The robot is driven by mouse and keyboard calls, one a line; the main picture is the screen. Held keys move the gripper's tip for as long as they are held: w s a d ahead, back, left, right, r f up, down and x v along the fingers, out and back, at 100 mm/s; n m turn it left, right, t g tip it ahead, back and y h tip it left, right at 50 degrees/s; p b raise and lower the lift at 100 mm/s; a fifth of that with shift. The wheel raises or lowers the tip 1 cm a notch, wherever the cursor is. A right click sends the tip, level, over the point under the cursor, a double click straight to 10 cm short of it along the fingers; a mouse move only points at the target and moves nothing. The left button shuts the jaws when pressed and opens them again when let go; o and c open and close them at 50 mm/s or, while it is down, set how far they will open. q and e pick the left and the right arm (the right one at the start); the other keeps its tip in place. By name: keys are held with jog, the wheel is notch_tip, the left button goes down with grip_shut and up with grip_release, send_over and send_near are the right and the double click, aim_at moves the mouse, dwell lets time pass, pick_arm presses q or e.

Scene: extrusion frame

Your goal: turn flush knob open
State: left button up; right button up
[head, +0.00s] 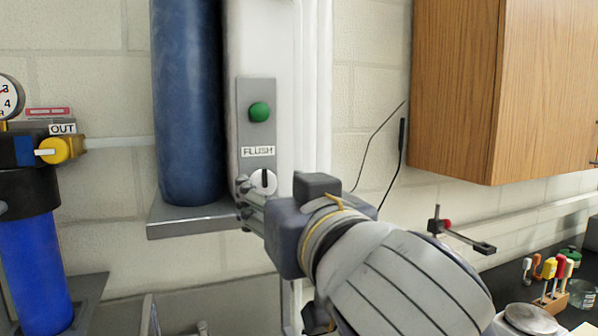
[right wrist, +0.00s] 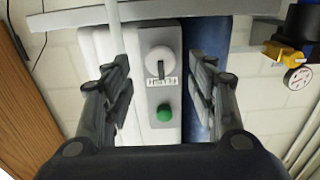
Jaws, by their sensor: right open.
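The flush knob (head: 263,182) is a round white dial with a dark pointer bar, on a grey panel (head: 257,125) below the FLUSH label (head: 258,151). A green button (head: 260,111) sits above the label. My right gripper (head: 243,196) reaches in from the lower right and partly covers the view just below and left of the knob. In the right wrist view the knob (right wrist: 159,62) appears upside down between the open fingers of my right gripper (right wrist: 160,80), with nothing held. The fingers look apart from the knob. My left gripper is out of view.
A blue cylinder (head: 187,100) stands on a grey shelf (head: 193,219) left of the panel. A blue filter with a yellow OUT valve (head: 62,150) is at far left. A wooden cabinet (head: 500,90) hangs at upper right, above a dark counter with small tools.

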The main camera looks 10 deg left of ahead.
aim_at(265, 185)
jog(key=p+x, duration=0.1)
jog(key=x, duration=0.3)
jog(key=shift+r, duration=0.1)
jog(key=shift+w+a+p, duration=0.2)
jog(key=shift+w+p, duration=0.1)
jog(key=shift+c, duration=0.4)
jog(key=c, duration=1)
